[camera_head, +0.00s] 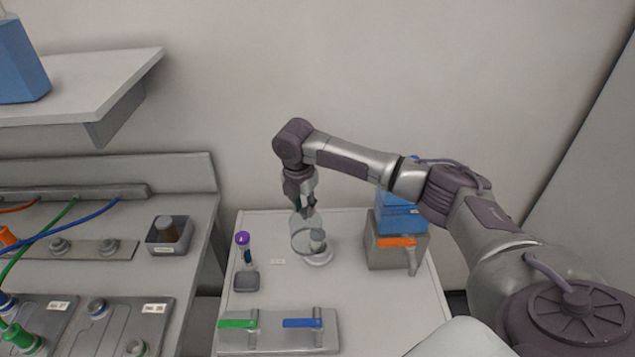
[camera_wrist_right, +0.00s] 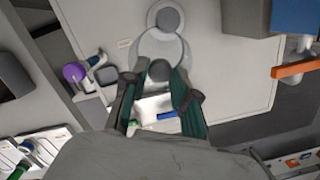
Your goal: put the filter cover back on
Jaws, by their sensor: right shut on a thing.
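My right gripper (camera_head: 307,211) is shut on the clear filter cover (camera_head: 302,238), which hangs tilted under the fingers. In the right wrist view, the fingers (camera_wrist_right: 158,94) close around the cover's grey knob (camera_wrist_right: 159,70), with its clear body (camera_wrist_right: 151,45) beyond. The filter, a grey cylinder (camera_head: 317,239) on a round white base (camera_head: 319,259), stands on the white table just right of the cover in the head view. It also shows at the top of the wrist view (camera_wrist_right: 168,19). The cover overlaps the filter in both views; I cannot tell whether they touch. My left gripper is not in view.
A purple-capped tube (camera_head: 243,241) and a small grey tray (camera_head: 246,281) are at the left. A grey box (camera_head: 385,251) with an orange-handled valve (camera_head: 397,242) is at the right. A plate with green and blue handles (camera_head: 280,341) lies in front.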

